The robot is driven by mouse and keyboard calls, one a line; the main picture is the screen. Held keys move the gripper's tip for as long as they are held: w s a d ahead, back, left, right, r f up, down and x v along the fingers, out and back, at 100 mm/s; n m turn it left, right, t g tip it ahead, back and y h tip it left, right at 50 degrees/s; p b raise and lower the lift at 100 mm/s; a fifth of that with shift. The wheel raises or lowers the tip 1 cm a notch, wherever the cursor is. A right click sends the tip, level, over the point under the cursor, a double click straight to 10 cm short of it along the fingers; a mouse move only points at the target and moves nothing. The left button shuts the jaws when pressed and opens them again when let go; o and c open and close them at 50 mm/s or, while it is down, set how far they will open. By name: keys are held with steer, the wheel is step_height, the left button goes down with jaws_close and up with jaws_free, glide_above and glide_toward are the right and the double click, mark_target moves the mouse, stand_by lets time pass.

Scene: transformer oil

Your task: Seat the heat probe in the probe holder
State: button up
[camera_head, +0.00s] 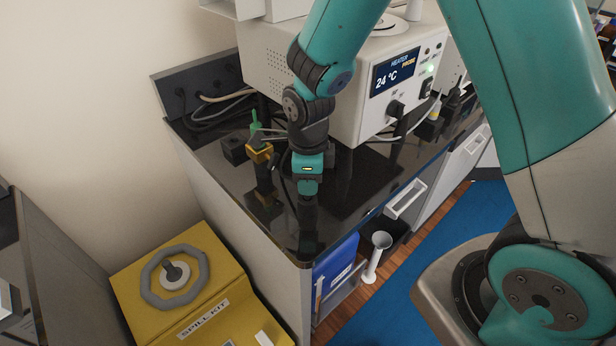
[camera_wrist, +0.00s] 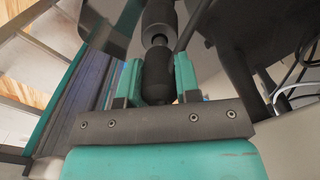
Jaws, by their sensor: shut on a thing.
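My gripper (camera_head: 307,189) is low over the front left corner of the glossy black counter. In the wrist view its two teal fingers (camera_wrist: 157,88) are closed on a dark rounded grip, which I take to be the heat probe (camera_wrist: 157,72). A narrow neck joins this grip to a wider dark cylinder farther from the palm. In the head view the probe is hard to tell from the dark counter. A small stand with a yellow top (camera_head: 260,153), apparently the probe holder, is left of my gripper. I cannot see the probe's tip or any contact with the holder.
The heater unit (camera_head: 358,108), showing 24 °C, stands behind my arm. A black block (camera_head: 234,150) and a green upright piece (camera_head: 255,124) are near the stand. Cables (camera_head: 222,98) lie at the wall. A yellow spill kit (camera_head: 190,290) is below the counter's left end.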

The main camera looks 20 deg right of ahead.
steer(key=shift+f+b, duration=0.7)
steer(key=shift+f, duration=0.3)
steer(key=o, duration=1)
steer(key=shift+r, duration=0.15)
step_height(320, 180, up, 17)
steer(key=b, duration=0.1)
steer(key=shift+r, duration=0.1)
steer(key=s+a+r+n+y, duration=0.1)
steer(key=s+a+n+y, duration=0.1)
steer(key=s+n, duration=0.7)
steer(key=s+a+r+n+y, duration=0.1)
steer(key=s+n, duration=0.8)
steer(key=n, duration=1.2)
steer(key=shift+s+a+y, duration=0.2)
steer(key=shift+a+y, duration=0.4)
steer(key=shift+a, duration=0.3)
